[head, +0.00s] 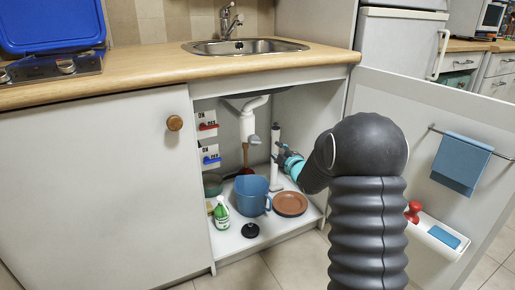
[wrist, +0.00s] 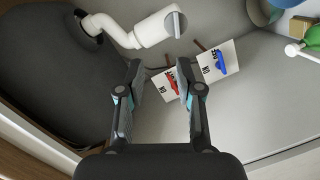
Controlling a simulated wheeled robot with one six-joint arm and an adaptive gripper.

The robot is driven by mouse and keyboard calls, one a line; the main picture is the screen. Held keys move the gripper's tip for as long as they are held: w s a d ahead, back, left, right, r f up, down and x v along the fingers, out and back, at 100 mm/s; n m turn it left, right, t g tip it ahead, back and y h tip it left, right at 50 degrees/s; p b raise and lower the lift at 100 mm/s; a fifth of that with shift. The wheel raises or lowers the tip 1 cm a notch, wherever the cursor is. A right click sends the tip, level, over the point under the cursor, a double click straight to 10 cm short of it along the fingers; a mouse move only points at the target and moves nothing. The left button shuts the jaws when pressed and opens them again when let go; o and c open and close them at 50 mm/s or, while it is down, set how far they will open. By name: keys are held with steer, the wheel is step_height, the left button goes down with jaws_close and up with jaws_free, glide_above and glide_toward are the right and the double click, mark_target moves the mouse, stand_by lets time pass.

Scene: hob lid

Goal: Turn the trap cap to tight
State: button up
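The white sink trap (head: 247,122) hangs under the basin inside the open cabinet, with a grey cap (head: 254,140) at its lower end. In the wrist view the trap (wrist: 152,29) is at the top, and its grey cap (wrist: 177,24) with a raised bar faces to the right. My gripper (head: 279,155) reaches into the cabinet from the right, a little right of and below the cap. In the wrist view my gripper (wrist: 160,76) is open, with an empty gap between the fingers. It is apart from the trap and cap.
A red lever (head: 208,126) and blue lever (head: 211,159) sit on ON/OFF plates at the cabinet's left. A blue jug (head: 252,195), green bottle (head: 221,214), brown plate (head: 290,204) and black stopper (head: 250,230) stand below. The open door (head: 400,115) is at right.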

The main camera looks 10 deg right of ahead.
mark_target(257, 143)
step_height(257, 143, down, 5)
steer(key=w+n+t+y, duration=0.1)
steer(key=w+n+y, duration=0.1)
steer(key=shift+n, duration=0.3)
steer(key=x, duration=1.4)
steer(key=shift+a, duration=0.3)
jaws_close()
